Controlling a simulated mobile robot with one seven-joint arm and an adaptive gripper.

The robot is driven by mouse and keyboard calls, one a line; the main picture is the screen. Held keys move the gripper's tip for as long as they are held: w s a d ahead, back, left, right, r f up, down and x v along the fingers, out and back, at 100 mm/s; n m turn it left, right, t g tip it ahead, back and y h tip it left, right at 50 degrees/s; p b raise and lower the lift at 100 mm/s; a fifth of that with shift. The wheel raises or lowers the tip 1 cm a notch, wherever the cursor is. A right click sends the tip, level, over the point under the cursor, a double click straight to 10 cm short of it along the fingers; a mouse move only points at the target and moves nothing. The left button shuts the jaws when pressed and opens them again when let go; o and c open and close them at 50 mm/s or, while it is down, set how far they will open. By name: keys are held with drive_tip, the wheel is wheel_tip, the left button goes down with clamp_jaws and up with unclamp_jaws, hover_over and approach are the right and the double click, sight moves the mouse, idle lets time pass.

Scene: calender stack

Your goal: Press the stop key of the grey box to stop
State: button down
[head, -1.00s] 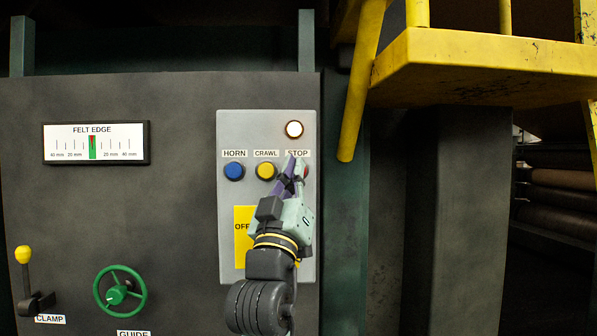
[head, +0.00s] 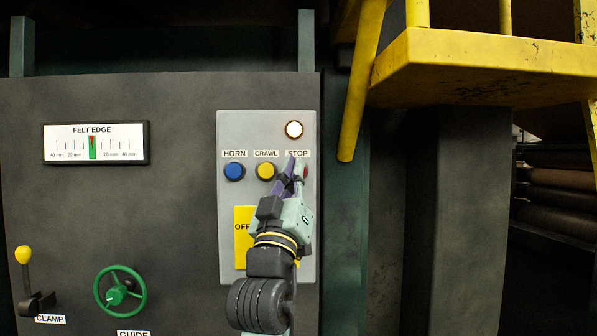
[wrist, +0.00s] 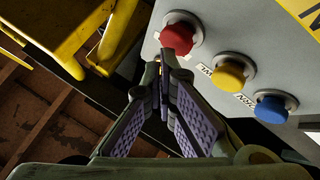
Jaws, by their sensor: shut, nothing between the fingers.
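The grey box (head: 226,200) is fixed to the dark machine face. In the head view, my gripper (head: 294,166) covers most of the red stop key (head: 306,172) under the STOP label; a red sliver shows at the right. In the wrist view the stop key (wrist: 178,36) is plain, round and red. My gripper (wrist: 163,62) is shut and empty there, its purple-padded fingertips just below the key in the picture. I cannot tell if they touch it. The yellow crawl key (head: 266,171) and blue horn key (head: 234,171) are to the left.
A pale lamp (head: 294,129) sits above the STOP label. A yellow platform (head: 470,65) with a slanting post (head: 360,90) stands at the right. A felt edge gauge (head: 96,144), green handwheel (head: 120,290) and yellow-knobbed clamp lever (head: 24,255) are at the left.

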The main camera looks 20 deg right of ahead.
drive_tip(key=shift+w+d, duration=0.15)
drive_tip(key=shift+w, duration=0.35)
idle(0.7)
drive_tip(key=shift+s, duration=0.1)
drive_tip(key=shift+s+a, duration=0.25)
drive_tip(key=shift+s, duration=0.55)
drive_tip(key=s, duration=0.2)
drive_tip(key=s+a, duration=0.1)
drive_tip(key=s, duration=0.1)
drive_tip(key=shift+s+a, duration=0.2)
drive_tip(key=shift+s, duration=0.2)
idle(0.5)
